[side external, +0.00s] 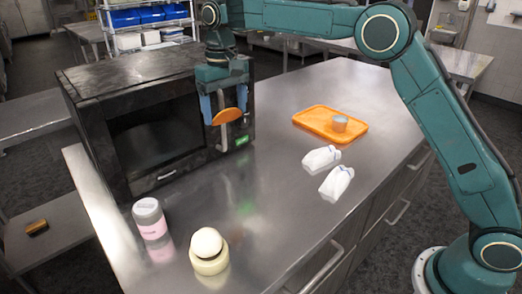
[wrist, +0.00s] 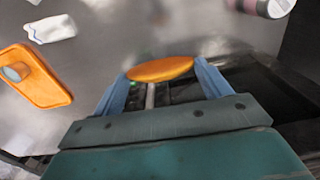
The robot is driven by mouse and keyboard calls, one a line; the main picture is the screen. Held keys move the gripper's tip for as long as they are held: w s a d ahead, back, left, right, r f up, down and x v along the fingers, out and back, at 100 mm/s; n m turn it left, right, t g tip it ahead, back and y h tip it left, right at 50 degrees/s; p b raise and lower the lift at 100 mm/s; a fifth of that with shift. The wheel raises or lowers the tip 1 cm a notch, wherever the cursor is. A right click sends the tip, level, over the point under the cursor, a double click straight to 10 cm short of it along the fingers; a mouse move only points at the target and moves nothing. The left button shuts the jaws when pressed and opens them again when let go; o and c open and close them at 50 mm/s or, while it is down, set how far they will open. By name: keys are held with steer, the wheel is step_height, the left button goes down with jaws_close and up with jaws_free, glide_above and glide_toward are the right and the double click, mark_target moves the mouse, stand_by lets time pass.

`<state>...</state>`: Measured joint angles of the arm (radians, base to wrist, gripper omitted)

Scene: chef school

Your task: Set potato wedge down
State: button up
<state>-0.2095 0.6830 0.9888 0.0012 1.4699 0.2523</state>
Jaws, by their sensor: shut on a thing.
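The potato wedge (side external: 227,116) is an orange, flat oval piece. My gripper (side external: 224,108) is shut on it, with one blue finger at each end. It is held up in front of the right side of the black microwave (side external: 160,130), near the microwave's handle. The wrist view shows the wedge (wrist: 161,69) between the two blue fingertips (wrist: 160,74), with the microwave behind and below it. How far the wedge is from the microwave's front I cannot tell.
An orange tray (side external: 304,119) holds a small grey round can (side external: 339,123). Two white cartons (side external: 321,159) (side external: 336,183) lie on the steel counter (side external: 270,205). A pink and grey jar (side external: 151,222) and a cream round item (side external: 208,250) stand near the front. The counter's middle is clear.

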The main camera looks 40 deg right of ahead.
glide_above(198, 198)
steer(key=d, duration=0.1)
steer(key=shift+a+f+n, duration=0.3)
steer(key=shift+a+f, duration=0.05)
steer(key=shift+a, duration=0.2)
steer(key=shift+f, duration=0.15)
step_height(198, 198, down, 20)
steer(key=shift+r, duration=0.15)
stand_by(0.8)
steer(key=o, duration=1)
